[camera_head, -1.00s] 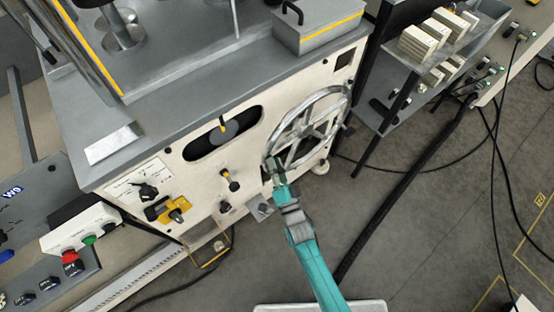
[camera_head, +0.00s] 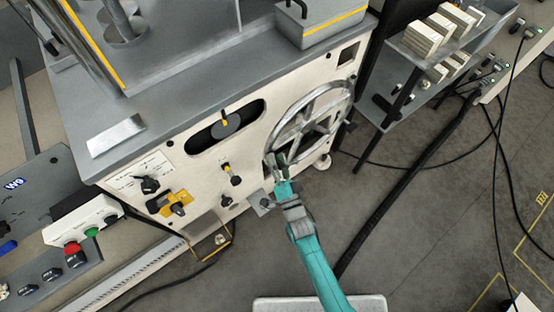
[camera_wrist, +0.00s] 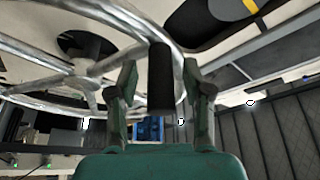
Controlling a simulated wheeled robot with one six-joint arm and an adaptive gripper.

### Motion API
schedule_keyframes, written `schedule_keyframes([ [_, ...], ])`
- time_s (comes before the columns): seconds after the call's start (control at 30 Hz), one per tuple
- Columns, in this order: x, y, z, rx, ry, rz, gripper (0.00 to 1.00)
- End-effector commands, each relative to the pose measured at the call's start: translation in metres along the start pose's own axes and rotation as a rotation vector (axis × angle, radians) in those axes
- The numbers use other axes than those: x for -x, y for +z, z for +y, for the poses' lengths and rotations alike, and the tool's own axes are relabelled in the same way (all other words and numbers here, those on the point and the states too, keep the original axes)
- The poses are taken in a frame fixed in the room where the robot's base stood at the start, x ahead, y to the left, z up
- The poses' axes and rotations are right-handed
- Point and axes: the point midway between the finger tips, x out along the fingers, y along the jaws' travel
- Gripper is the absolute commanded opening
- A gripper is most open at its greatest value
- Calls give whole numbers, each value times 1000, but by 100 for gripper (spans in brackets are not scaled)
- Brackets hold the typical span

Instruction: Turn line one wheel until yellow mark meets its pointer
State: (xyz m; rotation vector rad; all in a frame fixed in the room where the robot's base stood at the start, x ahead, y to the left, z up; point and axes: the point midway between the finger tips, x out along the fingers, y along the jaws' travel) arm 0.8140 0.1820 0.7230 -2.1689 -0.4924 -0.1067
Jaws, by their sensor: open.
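The line one wheel, a silver spoked handwheel (camera_head: 291,102), is on the right of the cream machine front; its rim also fills the upper left of the wrist view (camera_wrist: 30,45). A black handle (camera_wrist: 160,80) stands out from the rim. My gripper (camera_head: 274,160) is at the wheel's lower left. In the wrist view my gripper (camera_wrist: 160,100) is open, its teal fingers apart on either side of the handle. A grey disc (camera_head: 227,127) sits in a dark oval slot, with a small yellow mark (camera_head: 225,121) near its top, close below a dark pointer (camera_head: 225,113).
Left of the wheel are small knobs (camera_head: 236,181) and a yellow-backed switch (camera_head: 178,204). A button box (camera_head: 82,231) is at the lower left. A shelf with pale blocks (camera_head: 422,38) stands right of the machine. Cables cross the floor (camera_head: 430,190), which is otherwise largely open.

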Motion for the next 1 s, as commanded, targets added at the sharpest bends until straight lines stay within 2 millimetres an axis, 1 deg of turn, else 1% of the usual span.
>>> schedule_keyframes([
  [0.17, 19, 1, 1, 0, 2, -2, 50],
  [0.4, 66, 1, 1, 0, 3, -3, 50],
  [0.6, 100, 0, 1, 0, 2, -2, 50],
  [0.7, 110, 0, 1, 0, 2, -2, 50],
  [0.8, 116, 0, 1, 0, 2, -1, 50],
  [1.0, 120, 0, 1, 0, 1, 0, 50],
])
